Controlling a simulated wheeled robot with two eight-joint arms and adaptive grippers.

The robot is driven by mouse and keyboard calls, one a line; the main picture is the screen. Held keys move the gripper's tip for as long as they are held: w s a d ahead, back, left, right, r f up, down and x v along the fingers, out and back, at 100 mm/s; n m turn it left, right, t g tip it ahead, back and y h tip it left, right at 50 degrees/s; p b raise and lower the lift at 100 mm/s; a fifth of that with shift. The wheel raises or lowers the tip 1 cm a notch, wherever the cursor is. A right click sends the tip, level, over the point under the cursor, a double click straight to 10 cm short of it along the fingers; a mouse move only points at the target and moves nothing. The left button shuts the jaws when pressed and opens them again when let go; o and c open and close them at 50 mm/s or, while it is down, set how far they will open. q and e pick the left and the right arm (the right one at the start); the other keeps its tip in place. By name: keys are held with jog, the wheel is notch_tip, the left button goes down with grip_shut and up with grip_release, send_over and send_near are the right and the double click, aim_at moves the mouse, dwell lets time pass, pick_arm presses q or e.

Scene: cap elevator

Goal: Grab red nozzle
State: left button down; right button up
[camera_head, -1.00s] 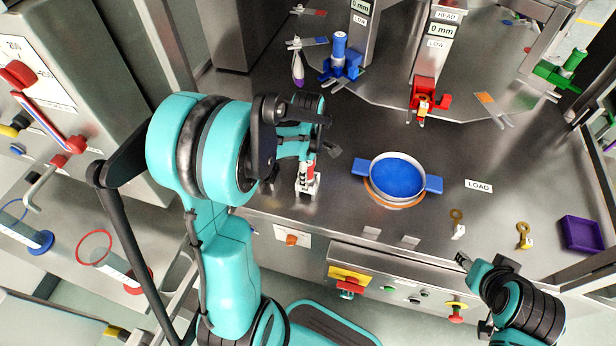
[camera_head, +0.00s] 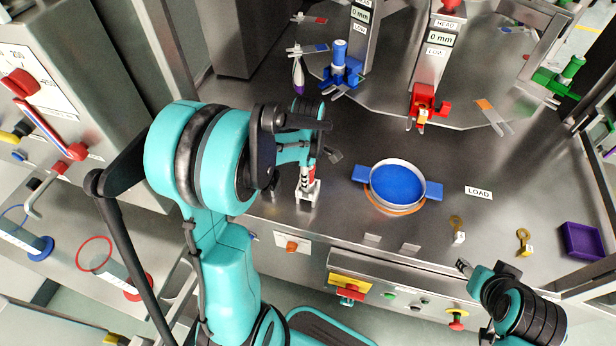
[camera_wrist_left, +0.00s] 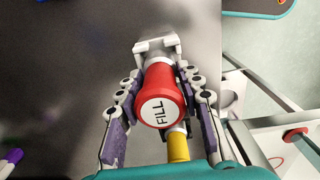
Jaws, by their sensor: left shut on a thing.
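The red nozzle (camera_wrist_left: 165,92), with a white round end marked FILL, is between the two jointed fingers of my left gripper (camera_wrist_left: 162,105) in the left wrist view. The fingers are closed against its sides. A white holder (camera_wrist_left: 158,46) is at its far end. In the head view a small part of the red nozzle (camera_head: 312,171) shows at the left gripper, above a white stand (camera_head: 308,190) on the steel table. My left arm hides much of it. My right gripper (camera_head: 463,267) is small, at the table's front edge, away from the nozzle.
A blue-filled round pan (camera_head: 397,184) with blue handles sits right of the nozzle. Blue (camera_head: 341,70), red (camera_head: 426,101) and green (camera_head: 566,75) fixtures stand farther back. A purple tray (camera_head: 581,240) is at the right. Table between pan and fixtures is clear.

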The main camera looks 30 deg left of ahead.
pick_arm(q)
notch_tip(320, 180, up, 3)
jog(key=shift+r+p, duration=0.2)
jog(key=shift+p, duration=0.45)
jog(key=w+d+r+p, duration=0.2)
jog(key=d+r, duration=0.4)
jog(key=d, duration=0.5)
jog(key=shift+w+d+r+p, duration=0.2)
jog(key=shift+p, duration=0.3)
